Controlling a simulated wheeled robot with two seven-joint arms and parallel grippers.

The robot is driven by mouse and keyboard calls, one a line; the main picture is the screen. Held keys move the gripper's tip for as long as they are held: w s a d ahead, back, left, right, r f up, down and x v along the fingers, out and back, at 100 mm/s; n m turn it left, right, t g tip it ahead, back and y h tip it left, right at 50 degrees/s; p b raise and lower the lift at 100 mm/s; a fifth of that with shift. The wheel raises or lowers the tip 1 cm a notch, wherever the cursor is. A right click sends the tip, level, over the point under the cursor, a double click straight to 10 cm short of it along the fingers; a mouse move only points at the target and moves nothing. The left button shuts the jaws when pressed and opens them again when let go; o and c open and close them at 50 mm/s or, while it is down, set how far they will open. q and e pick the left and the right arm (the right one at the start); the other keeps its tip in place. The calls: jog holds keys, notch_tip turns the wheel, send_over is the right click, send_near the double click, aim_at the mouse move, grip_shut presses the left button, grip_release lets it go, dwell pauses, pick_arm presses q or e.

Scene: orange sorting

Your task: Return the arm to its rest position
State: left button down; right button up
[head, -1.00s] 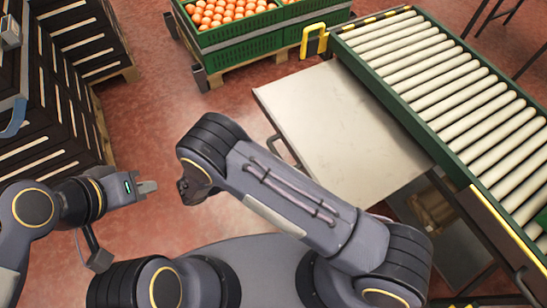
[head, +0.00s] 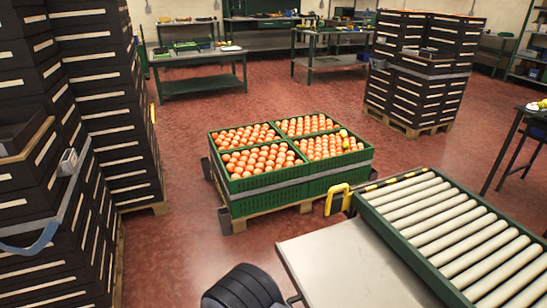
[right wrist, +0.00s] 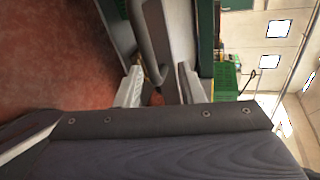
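In the head view only a dark rounded part of my arm shows at the bottom edge. Neither gripper shows there. In the right wrist view my right gripper (right wrist: 160,85) has its two pale fingers well apart. No object is seen held between them. A dark bar and a small brownish patch show beyond the gap, too unclear to name. My left gripper is out of view.
A green crate (head: 290,188) of oranges stands on a pallet mid-floor. A roller conveyor (head: 445,225) and a pale metal table (head: 345,265) are at lower right. Dark stacked crates (head: 120,120) line the left. Red floor is open beyond.

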jog(key=s+d+r+m+g+y, duration=0.3)
jog(key=d+r+m+g+y, duration=0.55)
jog(key=d+r+m, duration=0.8)
jog(key=s+d+r+m+t+y, duration=0.25)
jog(key=s+m+t+y, duration=0.3)
jog(key=m, duration=0.65)
jog(key=s+d+r+m+t+y, duration=0.1)
jog(key=s+r+m+t+y, duration=0.3)
jog(key=s+m, duration=0.5)
notch_tip(320, 180, up, 16)
jog(key=w+m+p, duration=0.2)
jog(key=p, duration=1.4)
jog(key=shift+f, duration=0.2)
jog(key=shift+d+m+t, duration=0.1)
jog(key=shift+m+t, duration=0.15)
jog(key=shift+t, duration=0.05)
